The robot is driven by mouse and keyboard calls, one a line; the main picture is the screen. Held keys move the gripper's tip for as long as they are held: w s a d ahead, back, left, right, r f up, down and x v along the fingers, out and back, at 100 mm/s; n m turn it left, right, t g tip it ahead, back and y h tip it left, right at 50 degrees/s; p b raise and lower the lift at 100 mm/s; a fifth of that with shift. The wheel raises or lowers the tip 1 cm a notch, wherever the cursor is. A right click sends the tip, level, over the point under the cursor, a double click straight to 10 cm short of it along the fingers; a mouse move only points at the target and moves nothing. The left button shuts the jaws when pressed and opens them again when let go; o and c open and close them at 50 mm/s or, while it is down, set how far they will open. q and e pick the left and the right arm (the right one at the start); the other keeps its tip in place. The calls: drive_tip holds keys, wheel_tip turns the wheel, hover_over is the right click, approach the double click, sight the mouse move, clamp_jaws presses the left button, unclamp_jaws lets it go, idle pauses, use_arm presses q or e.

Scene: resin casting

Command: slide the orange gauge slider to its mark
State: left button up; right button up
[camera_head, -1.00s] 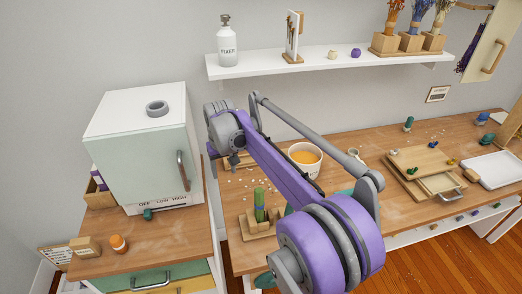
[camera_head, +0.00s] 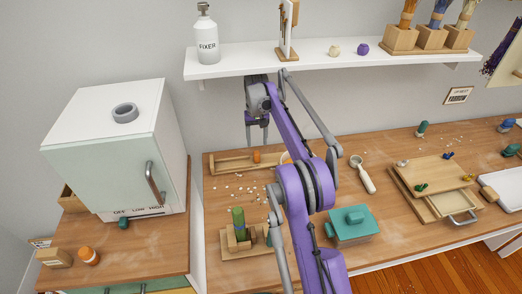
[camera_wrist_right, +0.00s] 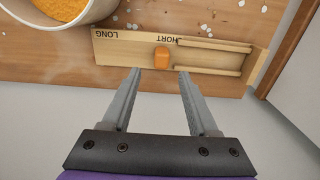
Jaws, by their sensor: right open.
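The wooden gauge (camera_head: 228,166) lies along the back of the bench, under the shelf. Its orange slider (camera_head: 257,156) shows as a small block; in the right wrist view the slider (camera_wrist_right: 162,57) sits on the board (camera_wrist_right: 120,50), beside the partly visible SHORT label and away from the LONG label. My right gripper (camera_head: 257,141) points down over the gauge near the slider. In the right wrist view its fingers (camera_wrist_right: 159,72) are spread and empty, the slider just beyond and between the tips. I cannot tell the height gap. My left gripper is not in view.
A tub of orange material (camera_wrist_right: 65,8) stands close beside the gauge, mostly behind my arm in the head view. A wooden stand with a green piece (camera_head: 239,224) and a teal box (camera_head: 352,225) are nearer. The white shelf (camera_head: 300,62) overhangs behind; small chips lie around.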

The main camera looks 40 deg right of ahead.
sight(257, 152)
drive_tip(key=shift+a+f, duration=0.15)
drive_tip(key=shift+f, duration=3.4)
clamp_jaws()
